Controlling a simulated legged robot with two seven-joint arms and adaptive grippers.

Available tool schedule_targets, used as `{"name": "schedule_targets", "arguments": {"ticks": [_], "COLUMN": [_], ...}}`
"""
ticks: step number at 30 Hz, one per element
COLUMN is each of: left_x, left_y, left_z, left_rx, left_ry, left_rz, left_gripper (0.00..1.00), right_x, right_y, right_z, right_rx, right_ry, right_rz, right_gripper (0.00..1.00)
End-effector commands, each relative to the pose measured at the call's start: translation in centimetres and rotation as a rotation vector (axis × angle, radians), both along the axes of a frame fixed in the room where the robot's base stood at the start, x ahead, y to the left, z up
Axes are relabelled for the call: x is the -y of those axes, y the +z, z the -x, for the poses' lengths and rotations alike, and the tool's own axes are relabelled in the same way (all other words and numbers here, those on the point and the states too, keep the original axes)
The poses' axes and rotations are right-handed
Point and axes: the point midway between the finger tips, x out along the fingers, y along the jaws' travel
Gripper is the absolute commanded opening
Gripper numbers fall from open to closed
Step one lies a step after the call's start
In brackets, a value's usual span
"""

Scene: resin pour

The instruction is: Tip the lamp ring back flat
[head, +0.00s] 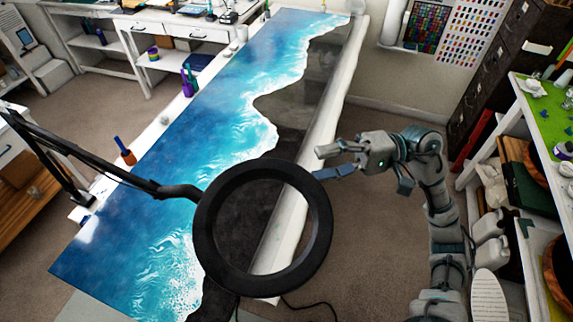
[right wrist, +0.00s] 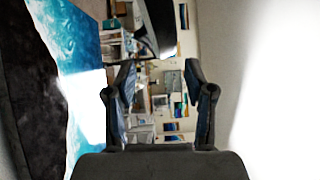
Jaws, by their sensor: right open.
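The black lamp ring (head: 205,232) shows large in front of the camera in the head view, over the near end of the long table. It hangs on a black jointed arm (head: 130,180) that comes in from the left. Through the ring I see the dark part of the table top and its pale edge. My right gripper (head: 318,163) is open and empty, just above and right of the ring in the picture, with its fingers pointing left. In the right wrist view its two fingers (right wrist: 160,85) stand apart with nothing between them. My left gripper is not in view.
The long table with a blue and white resin sea surface (head: 190,150) runs to the back. A shelf unit (head: 520,170) stands at the right. A cable (head: 310,305) lies near the table's front.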

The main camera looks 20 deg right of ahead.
Motion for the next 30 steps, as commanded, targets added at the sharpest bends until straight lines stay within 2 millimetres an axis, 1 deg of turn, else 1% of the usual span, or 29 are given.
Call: {"name": "schedule_targets", "arguments": {"ticks": [1,3,7,12,15,23,24,25,26,27,29,30], "left_x": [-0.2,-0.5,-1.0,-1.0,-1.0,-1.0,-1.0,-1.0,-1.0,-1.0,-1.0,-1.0], "left_y": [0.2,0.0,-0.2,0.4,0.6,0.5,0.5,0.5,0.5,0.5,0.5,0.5], "left_z": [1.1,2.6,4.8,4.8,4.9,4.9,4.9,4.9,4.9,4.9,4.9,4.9], "left_rx": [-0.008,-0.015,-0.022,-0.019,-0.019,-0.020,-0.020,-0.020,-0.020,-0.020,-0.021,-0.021], "left_ry": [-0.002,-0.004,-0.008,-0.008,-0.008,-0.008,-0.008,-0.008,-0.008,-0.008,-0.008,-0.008], "left_rz": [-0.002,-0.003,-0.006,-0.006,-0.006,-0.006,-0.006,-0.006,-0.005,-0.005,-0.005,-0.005], "left_gripper": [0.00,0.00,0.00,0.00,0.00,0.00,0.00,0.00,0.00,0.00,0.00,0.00], "right_x": [-1.2,-2.8,-5.0,-7.1,-7.6,-7.8,-7.8,-7.8,-7.8,-7.8,-7.8,-7.8], "right_y": [0.5,0.5,0.4,0.4,0.3,0.2,0.2,0.2,0.2,0.2,0.2,0.2], "right_z": [0.1,0.2,0.2,0.1,0.1,0.1,0.1,0.1,0.1,0.1,0.1,0.1], "right_rx": [0.002,0.002,0.001,-0.001,0.000,-0.001,-0.001,-0.001,-0.001,-0.001,-0.001,-0.001], "right_ry": [0.003,0.004,0.002,0.000,0.000,-0.001,-0.001,-0.001,-0.001,-0.001,-0.001,-0.001], "right_rz": [0.001,0.001,-0.001,-0.001,-0.001,-0.001,-0.001,-0.001,-0.001,-0.001,-0.001,-0.001], "right_gripper": [0.54,0.54,0.54,0.54,0.54,0.54,0.51,0.44,0.36,0.26,0.11,0.01]}}
